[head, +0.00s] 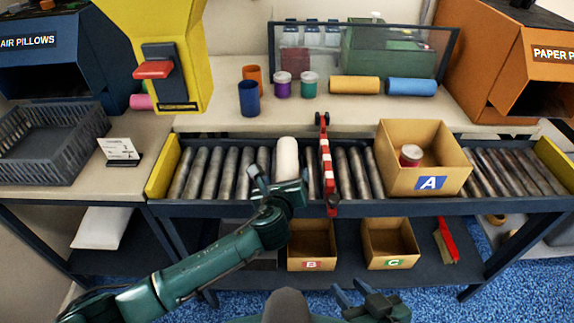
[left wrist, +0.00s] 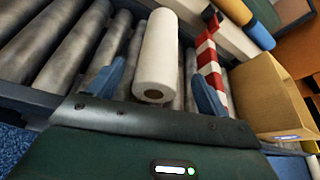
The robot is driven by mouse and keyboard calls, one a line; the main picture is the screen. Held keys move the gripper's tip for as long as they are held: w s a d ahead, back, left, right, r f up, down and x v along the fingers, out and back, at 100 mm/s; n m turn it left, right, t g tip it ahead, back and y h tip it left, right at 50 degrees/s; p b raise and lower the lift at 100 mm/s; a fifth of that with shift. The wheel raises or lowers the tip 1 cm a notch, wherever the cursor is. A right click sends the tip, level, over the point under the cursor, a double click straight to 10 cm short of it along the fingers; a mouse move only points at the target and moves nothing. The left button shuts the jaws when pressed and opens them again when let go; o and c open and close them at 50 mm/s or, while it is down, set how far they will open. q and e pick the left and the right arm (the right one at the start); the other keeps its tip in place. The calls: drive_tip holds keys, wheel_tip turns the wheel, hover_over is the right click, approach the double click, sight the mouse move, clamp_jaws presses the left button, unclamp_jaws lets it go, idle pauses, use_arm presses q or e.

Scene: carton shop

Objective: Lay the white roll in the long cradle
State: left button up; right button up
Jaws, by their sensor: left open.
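The white roll (head: 288,158) lies lengthwise on the roller conveyor, its near end facing me. It also shows in the left wrist view (left wrist: 158,55), with a dark core hole in its near end. My left gripper (head: 279,180) is open at the near end of the roll. In the left wrist view its two blue fingers stand apart on either side of the roll, with gaps and no visible contact. My right gripper (head: 352,291) is low at the bottom of the head view, its blue fingers apart and empty. I cannot make out a long cradle.
A red-and-white striped bar (head: 326,165) crosses the conveyor just right of the roll. Carton A (head: 420,152) stands further right with a red-and-white item inside. Cartons B (head: 311,245) and C (head: 388,243) sit on the lower shelf. Rollers left of the roll are clear.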

sight(286, 170)
use_arm(q)
drive_tip(key=b+x, duration=0.1)
drive_tip(key=x, duration=0.4)
drive_tip(key=shift+w+a+r, duration=0.1)
drive_tip(key=shift+r, duration=0.05)
drive_tip(key=c, duration=1.3)
